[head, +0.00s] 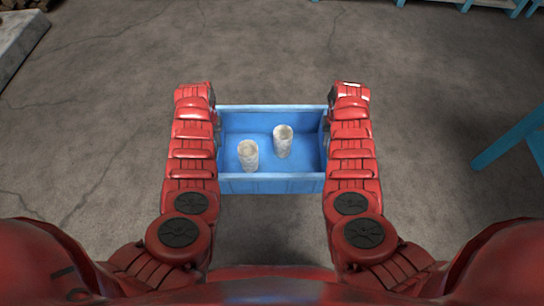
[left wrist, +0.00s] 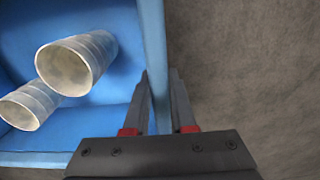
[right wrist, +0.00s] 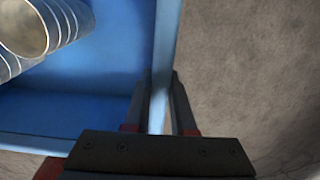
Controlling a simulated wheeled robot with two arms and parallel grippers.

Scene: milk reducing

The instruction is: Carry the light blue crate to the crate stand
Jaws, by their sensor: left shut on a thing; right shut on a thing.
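The light blue crate (head: 270,184) is held level between my two arms in the head view, above the grey floor. Two pale cylindrical containers (head: 248,155) (head: 283,141) stand inside it. My left gripper (left wrist: 160,90) is shut on the crate's side wall (left wrist: 154,45), one finger on each side of it. My right gripper (right wrist: 160,90) is shut on the opposite side wall (right wrist: 166,40) in the same way. In the head view both gripper tips are hidden by my arms. I cannot make out the crate stand for certain.
A blue frame (head: 515,140) stands at the right edge of the head view. More blue legs (head: 515,8) show at the top right. A pale slab (head: 22,38) with stacked wood lies at the top left. The cracked floor ahead is clear.

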